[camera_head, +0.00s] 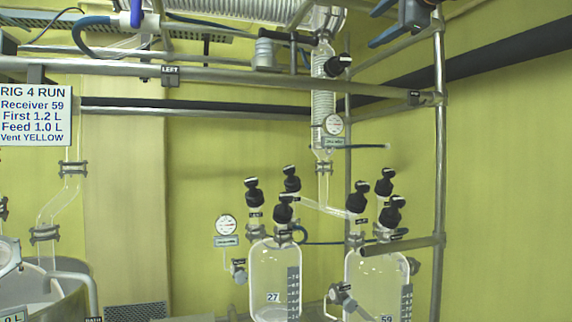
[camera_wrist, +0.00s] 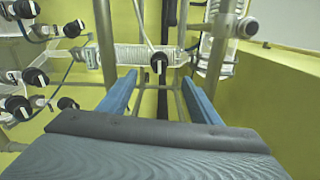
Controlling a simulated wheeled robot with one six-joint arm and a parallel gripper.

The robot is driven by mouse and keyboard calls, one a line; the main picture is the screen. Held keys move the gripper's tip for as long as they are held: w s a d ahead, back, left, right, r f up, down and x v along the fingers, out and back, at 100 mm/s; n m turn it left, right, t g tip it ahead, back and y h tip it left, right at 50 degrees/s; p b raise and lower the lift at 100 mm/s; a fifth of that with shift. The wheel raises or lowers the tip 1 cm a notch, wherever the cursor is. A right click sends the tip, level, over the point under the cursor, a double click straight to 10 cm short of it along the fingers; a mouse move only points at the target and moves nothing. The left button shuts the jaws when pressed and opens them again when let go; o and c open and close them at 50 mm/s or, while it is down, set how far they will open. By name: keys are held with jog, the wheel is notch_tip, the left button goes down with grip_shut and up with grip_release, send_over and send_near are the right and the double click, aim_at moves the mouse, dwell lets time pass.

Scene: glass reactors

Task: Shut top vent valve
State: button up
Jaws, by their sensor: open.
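A black valve knob with a pale grip (camera_head: 337,65) sits high on the upright glass condenser (camera_head: 323,104). In the wrist view, which is turned sideways, what looks like the same knob (camera_wrist: 158,62) shows beyond and between my fingers. The pale bar on it seems to run across the glass tube; its exact setting is hard to tell. My gripper (camera_wrist: 158,82) is open, with its two blue fingers on either side of the knob in the picture and nothing between them. The gripper also shows at the top right of the head view (camera_head: 371,29), up and right of the knob.
Steel rails cross above, and a steel post (camera_head: 438,150) stands at right. Below are two glass vessels, 27 (camera_head: 275,270) and 59 (camera_head: 372,270), with several black-knobbed valves. A round gauge (camera_head: 333,125) hangs by the condenser. A sign (camera_head: 36,115) reads "Vent YELLOW".

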jog(key=w+f+n+g+h+b, duration=0.1)
jog(key=w+f+g, duration=0.15)
jog(key=f, duration=1.05)
jog(key=w+f+n+g+h+b, duration=0.1)
jog(key=w+f+g, duration=0.15)
jog(key=f, duration=1.05)
notch_tip(320, 180, down, 23)
jog(key=s+a+n+g+h+b, duration=0.1)
jog(key=s+n+g+b, duration=0.1)
jog(key=n+g, duration=0.1)
jog(key=s+a+f+n+g, duration=0.1)
jog(key=s+f+n, duration=0.15)
jog(key=f, duration=0.45)
jog(key=s+f+n+g+h+b, duration=0.1)
jog(key=s+f+g, duration=0.1)
jog(key=s+f, duration=0.35)
jog(key=s+a+f+n+g, duration=0.1)
jog(key=s+f, duration=0.1)
jog(key=f, duration=0.7)
jog(key=s+f+n+g+h+b, duration=0.1)
jog(key=s+f+n, duration=0.5)
jog(key=s+f, duration=1)
jog(key=s+g+b, duration=0.1)
jog(key=g, duration=0.1)
jog(key=shift+s+a+f+g+h, duration=0.3)
jog(key=shift+s+a+g, duration=0.1)
jog(key=shift+a, duration=0.1)
